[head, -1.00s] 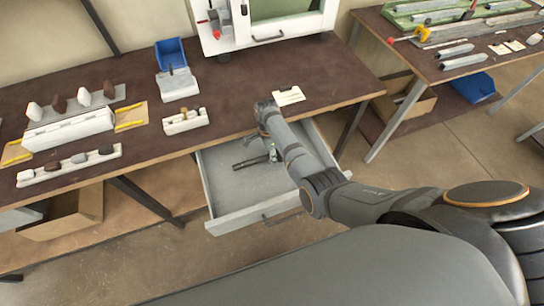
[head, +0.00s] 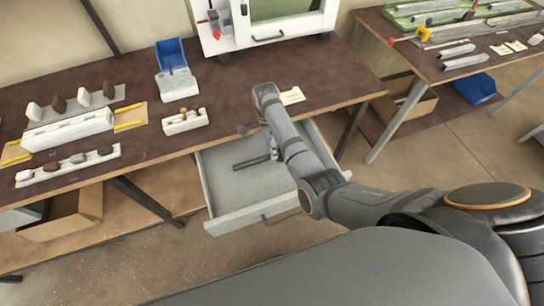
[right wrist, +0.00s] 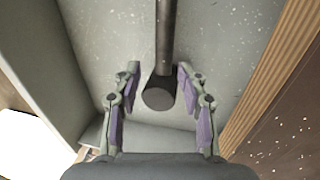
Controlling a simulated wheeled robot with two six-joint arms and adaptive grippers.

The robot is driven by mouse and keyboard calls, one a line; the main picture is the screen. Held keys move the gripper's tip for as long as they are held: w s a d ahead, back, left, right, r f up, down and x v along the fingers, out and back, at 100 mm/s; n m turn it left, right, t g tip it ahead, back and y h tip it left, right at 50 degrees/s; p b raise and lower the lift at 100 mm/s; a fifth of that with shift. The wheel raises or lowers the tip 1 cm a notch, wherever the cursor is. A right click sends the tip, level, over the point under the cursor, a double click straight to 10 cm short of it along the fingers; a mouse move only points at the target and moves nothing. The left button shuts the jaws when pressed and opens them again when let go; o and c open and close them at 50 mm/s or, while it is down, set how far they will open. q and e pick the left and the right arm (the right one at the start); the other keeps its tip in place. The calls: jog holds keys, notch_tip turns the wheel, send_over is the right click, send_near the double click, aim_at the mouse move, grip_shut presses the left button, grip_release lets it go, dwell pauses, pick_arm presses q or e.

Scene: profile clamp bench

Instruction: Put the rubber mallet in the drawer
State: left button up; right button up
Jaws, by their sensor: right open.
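The rubber mallet (head: 251,162) appears as a dark rod lying in the open drawer (head: 232,190) under the bench. In the right wrist view its dark shaft (right wrist: 166,30) runs down from the top edge to a thicker, rounded dark end between the fingers. My right gripper (head: 274,153) is over the drawer, pointing down. In the right wrist view the right gripper (right wrist: 158,72) is open, with a gap on both sides of the dark end. My arm hides part of the drawer and one end of the mallet. My left gripper is not in view.
The brown bench top (head: 110,75) is above the drawer. It holds a blue bin (head: 171,53), white blocks (head: 185,121) with small parts, a white card (head: 291,96) and a white machine (head: 262,30). A second bench (head: 440,70) stands at the right.

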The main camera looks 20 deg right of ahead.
jog(key=r, duration=0.2)
jog(key=w+r, duration=0.1)
jog(key=r, duration=0.2)
jog(key=shift+r, duration=0.2)
